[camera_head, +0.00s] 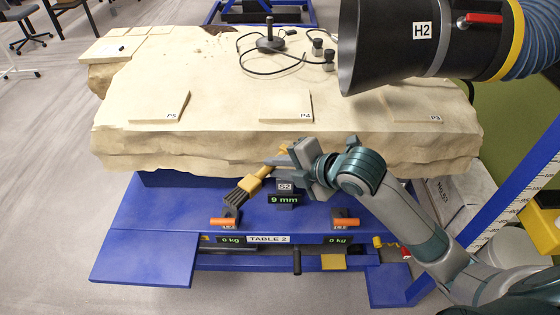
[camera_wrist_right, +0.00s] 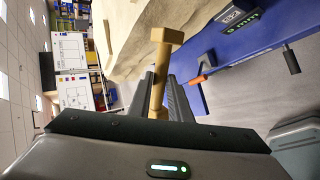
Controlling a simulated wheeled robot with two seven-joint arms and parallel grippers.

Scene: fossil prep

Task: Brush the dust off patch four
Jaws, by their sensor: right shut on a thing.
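Patch four (camera_head: 285,106), a pale raised slab tagged P4, is at the middle of the big rock's (camera_head: 230,60) front edge. My right gripper (camera_head: 283,162) is in front of the rock, lower than the patch and apart from it. It is shut on a brush (camera_head: 252,184), yellow with a dark bristle end that points down and left. The brush's wooden-looking handle (camera_wrist_right: 158,75) shows between the fingers in the right wrist view. Dust on the patch cannot be made out clearly. My left gripper is not in view.
Patches P5 (camera_head: 160,106) and P3 (camera_head: 412,104) flank patch four. A large dark hood nozzle (camera_head: 390,45) tagged H2 hangs over the right. A dark stand with cables (camera_head: 270,42) and small grey knobs sit behind the patch. Blue Table 2 (camera_head: 150,255) carries the rock.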

